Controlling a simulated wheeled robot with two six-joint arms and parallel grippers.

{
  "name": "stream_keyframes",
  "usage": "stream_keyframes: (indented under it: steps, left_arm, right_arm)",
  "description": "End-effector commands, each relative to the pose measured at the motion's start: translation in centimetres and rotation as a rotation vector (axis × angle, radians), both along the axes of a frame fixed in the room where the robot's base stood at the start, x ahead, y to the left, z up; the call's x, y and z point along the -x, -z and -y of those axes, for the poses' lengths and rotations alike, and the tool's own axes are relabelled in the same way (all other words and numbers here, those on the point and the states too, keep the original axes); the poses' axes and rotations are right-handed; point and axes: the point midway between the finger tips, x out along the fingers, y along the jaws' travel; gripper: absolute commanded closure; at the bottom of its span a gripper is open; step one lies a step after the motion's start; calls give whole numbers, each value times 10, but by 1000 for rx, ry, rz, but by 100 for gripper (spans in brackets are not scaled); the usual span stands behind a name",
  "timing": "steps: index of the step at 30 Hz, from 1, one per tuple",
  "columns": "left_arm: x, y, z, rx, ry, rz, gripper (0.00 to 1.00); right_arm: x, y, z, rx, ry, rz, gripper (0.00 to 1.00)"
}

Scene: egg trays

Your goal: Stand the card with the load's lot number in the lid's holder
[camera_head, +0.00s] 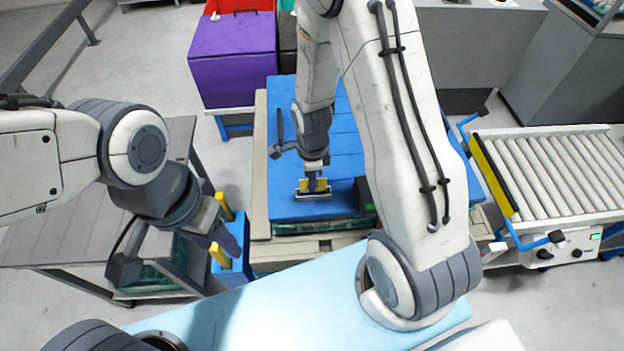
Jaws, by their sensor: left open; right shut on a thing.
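The blue lid (343,158) lies flat on top of the load, in the middle of the head view. My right gripper (313,186) points down at the near part of the lid, its yellow fingertips close together. It is shut on a small thin piece, apparently the card (313,195), seen as a pale strip with a dark edge at the lid's surface. I cannot make out the holder apart from it, nor any lot number. My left gripper (229,233) is open and empty, low to the left of the load, with yellow fingertips apart.
Green trays (315,227) show under the lid's near edge, on a pallet (262,170). A grey table (70,232) stands at the left, a roller conveyor (555,170) at the right. A purple box (235,60) is behind. A dark device (364,197) sits at the lid's near right.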

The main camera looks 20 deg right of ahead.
Motion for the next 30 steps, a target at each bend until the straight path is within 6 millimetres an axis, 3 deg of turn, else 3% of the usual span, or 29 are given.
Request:
stream_keyframes:
  steps: [8,9,11,23,30]
  left_arm:
    - [0,1,0,0,0,0,50]
    - [0,1,0,0,0,0,50]
    - [0,1,0,0,0,0,50]
    - [0,2,0,0,-5,0,50]
    - [0,8,0,0,-4,0,50]
  right_arm:
    - [0,1,0,0,0,1,100]
    - [0,1,0,0,0,1,79]
    - [0,1,0,0,0,1,60]
    - [-1,-4,0,0,0,4,60]
    - [-2,-40,0,0,0,9,60]
